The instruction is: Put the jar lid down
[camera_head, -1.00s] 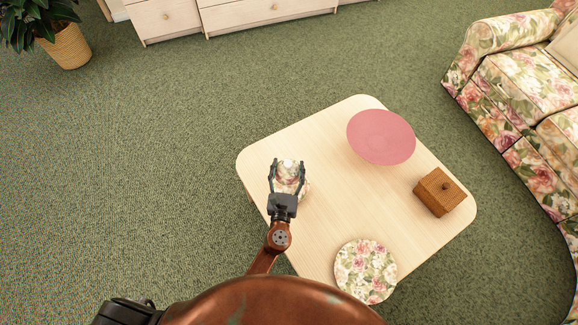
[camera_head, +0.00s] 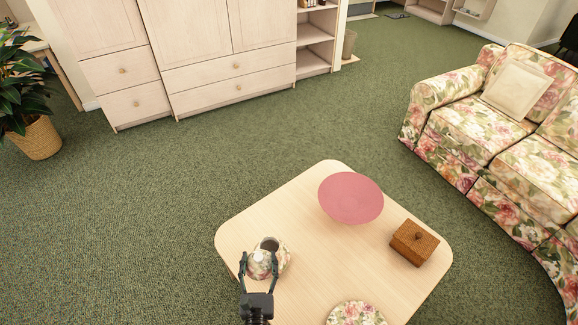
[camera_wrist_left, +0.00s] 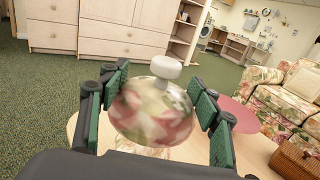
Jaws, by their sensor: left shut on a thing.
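The jar lid (camera_head: 260,268) is a domed floral piece with a white knob. My left gripper (camera_head: 259,261) is shut on it, with a finger on each side. In the left wrist view the lid (camera_wrist_left: 152,108) hangs between the green finger pads, knob up and slightly tilted. The floral jar (camera_head: 282,262) stands on the table, its dark open mouth showing just behind the lid. The lid is off the mouth and hides part of the jar. How far apart they are is hard to tell. My right gripper is not in view.
The pale wooden table (camera_head: 310,262) also bears a pink round dish (camera_head: 351,198), a brown wooden box with a knob (camera_head: 413,245) and a floral plate (camera_head: 356,315). Its middle is bare. A floral sofa (camera_head: 500,130) stands at the right.

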